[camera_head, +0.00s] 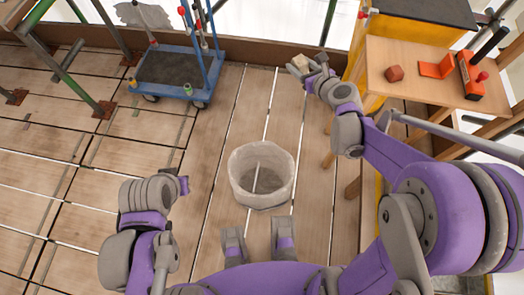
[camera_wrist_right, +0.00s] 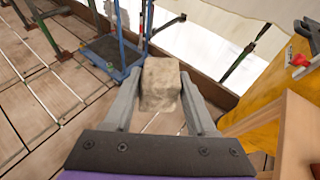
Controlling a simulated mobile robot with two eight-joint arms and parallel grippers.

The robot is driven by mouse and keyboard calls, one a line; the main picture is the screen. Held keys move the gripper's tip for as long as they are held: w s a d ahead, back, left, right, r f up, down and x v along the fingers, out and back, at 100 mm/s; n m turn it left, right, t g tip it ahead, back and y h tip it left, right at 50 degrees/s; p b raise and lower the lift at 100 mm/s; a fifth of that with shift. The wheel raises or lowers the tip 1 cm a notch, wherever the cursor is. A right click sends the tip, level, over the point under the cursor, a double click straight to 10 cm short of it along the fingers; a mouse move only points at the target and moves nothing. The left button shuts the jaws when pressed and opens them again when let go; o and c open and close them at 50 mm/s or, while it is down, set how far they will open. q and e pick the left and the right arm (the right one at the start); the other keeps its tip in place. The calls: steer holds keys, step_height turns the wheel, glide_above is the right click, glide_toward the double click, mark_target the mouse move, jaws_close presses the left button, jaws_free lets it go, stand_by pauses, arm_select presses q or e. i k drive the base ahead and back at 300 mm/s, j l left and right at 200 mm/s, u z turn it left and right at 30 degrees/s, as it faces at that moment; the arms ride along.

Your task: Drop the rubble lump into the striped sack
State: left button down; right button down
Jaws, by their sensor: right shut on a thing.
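My right gripper (camera_head: 309,70) is shut on a pale beige, blocky rubble lump (camera_head: 301,62), held up beyond the sack and to its right. In the right wrist view the lump (camera_wrist_right: 160,82) sits between the two grey fingers of the gripper (camera_wrist_right: 162,100). The sack (camera_head: 262,175) is a whitish, round, open-topped container on the plank floor in front of me. Stripes on it cannot be made out clearly. My left gripper (camera_head: 184,185) is left of the sack, apart from it; its jaws are too unclear to read.
A wooden table (camera_head: 412,57) at right holds a reddish-brown lump (camera_head: 394,73) and orange tools (camera_head: 469,78). A blue trolley (camera_head: 168,72) stands at the back left. Scaffold poles (camera_head: 62,70) stand at far left. Floor around the sack is mostly clear.

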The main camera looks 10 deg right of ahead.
mark_target(261, 188)
steer(key=k+j+z, duration=0.2)
steer(key=j+z, duration=0.15)
steer(key=k+j+z, duration=0.35)
steer(key=j, duration=0.2)
steer(key=k+j+z, duration=0.15)
steer(key=j+z, duration=0.2)
